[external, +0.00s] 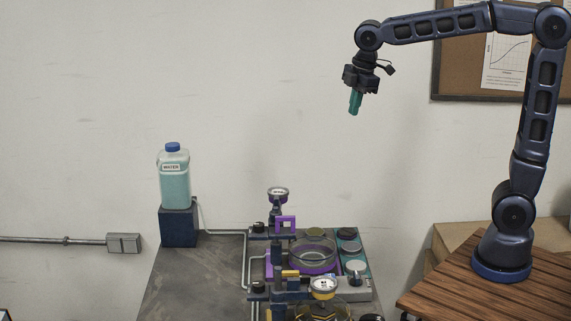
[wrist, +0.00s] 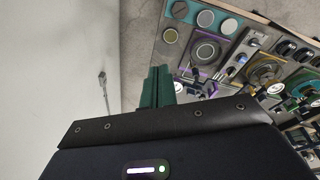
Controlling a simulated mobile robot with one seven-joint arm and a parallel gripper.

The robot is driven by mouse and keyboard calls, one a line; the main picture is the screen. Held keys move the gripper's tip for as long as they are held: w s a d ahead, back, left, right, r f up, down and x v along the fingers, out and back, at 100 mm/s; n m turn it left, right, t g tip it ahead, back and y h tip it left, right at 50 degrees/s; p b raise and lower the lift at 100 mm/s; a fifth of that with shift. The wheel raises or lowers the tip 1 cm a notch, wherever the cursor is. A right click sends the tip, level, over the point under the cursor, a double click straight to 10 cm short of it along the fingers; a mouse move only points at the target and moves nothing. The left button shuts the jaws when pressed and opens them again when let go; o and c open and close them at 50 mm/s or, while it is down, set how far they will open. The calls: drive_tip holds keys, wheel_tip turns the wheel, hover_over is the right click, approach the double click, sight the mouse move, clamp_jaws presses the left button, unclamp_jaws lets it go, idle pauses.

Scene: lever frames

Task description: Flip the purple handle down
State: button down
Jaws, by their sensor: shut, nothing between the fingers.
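The purple handle (external: 286,220) is a small bracket-shaped loop beside the gauge post on the apparatus, standing up above the dark block at its back. More purple shows at the left side of the apparatus (external: 268,265). A purple ring (external: 316,269) lies around the base of a glass dish. In the wrist view the purple-rimmed round plate (wrist: 207,51) shows, but I cannot clearly make out the handle. My gripper (external: 354,109) is shut and empty, high above the apparatus and to its right. Its teal fingers (wrist: 158,84) are together and point downward in the external view.
A water bottle (external: 174,180) stands on a dark block at the left. A second gauge (external: 323,285) and yellow parts sit at the front of the apparatus. Round knobs (external: 348,247) line its right side. The air between my gripper and the apparatus is clear.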

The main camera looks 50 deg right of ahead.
drive_tip(key=w+a+f+n, duration=0.1)
drive_tip(key=a+n, duration=0.1)
drive_tip(key=a, duration=0.4)
drive_tip(key=w+a+f+n+g, duration=0.1)
drive_tip(key=w+a+n, duration=0.15)
drive_tip(key=a, duration=0.35)
drive_tip(key=w+a+f+n, duration=0.1)
drive_tip(key=a+n, duration=0.2)
drive_tip(key=a, duration=0.4)
drive_tip(key=n+g, duration=0.1)
drive_tip(key=n, duration=0.4)
hover_over(262, 223)
drive_tip(key=shift+h, duration=0.3)
drive_tip(key=f, duration=0.5)
drive_tip(key=shift+a, duration=0.2)
wheel_tip(262, 223, down, 14)
drive_tip(key=shift+r, duration=0.1)
wheel_tip(262, 223, down, 5)
drive_tip(key=shift+d+r, duration=0.1)
drive_tip(key=shift+r, duration=0.05)
drive_tip(key=shift+f, duration=0.3)
